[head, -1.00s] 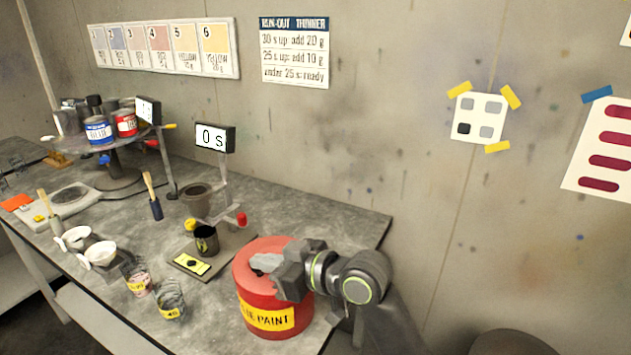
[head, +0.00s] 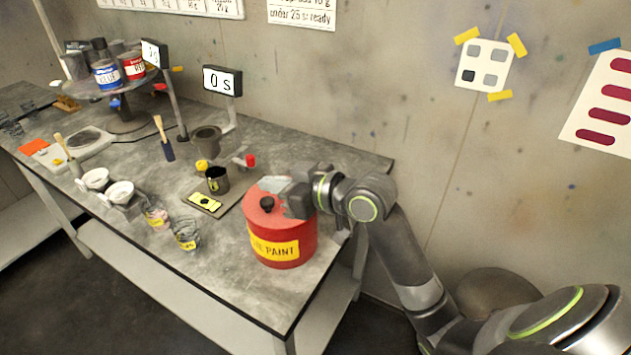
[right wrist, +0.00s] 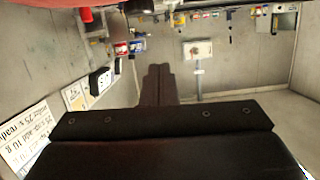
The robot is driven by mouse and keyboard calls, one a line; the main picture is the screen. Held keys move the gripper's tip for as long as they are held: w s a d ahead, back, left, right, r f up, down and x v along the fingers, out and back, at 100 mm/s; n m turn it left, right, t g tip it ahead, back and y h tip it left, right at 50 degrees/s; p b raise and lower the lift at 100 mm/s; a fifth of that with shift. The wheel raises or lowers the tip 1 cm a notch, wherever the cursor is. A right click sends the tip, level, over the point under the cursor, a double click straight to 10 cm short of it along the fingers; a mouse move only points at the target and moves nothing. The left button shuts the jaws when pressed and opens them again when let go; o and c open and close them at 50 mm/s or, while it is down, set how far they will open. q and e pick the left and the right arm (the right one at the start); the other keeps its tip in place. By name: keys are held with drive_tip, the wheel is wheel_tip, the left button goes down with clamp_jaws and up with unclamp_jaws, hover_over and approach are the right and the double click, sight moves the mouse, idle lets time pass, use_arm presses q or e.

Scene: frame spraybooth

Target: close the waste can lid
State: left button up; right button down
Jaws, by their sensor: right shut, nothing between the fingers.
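The red waste can (head: 283,249) with a yellow paint label stands at the near right end of the bench. Its red top (head: 256,211) lies across the can and looks about level, with a dark round knob (head: 267,204) and a light grey patch behind it. I cannot tell whether the lid sits fully on the rim. My right gripper (head: 288,198) is shut and empty, at the right side of the can's top, covering part of it. In the right wrist view its shut fingers (right wrist: 158,85) show, with a red strip at the top edge. My left gripper is out of view.
A black cup (head: 217,180) and a yellow-marked plate (head: 206,203) stand left of the can. A timer (head: 222,80) stands behind, by the wall. The bench's right end beyond the can is clear.

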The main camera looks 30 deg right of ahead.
drive_tip(key=v, duration=0.8)
drive_tip(key=shift+s+d+f+b, duration=0.2)
drive_tip(key=shift+s+d+b, duration=0.1)
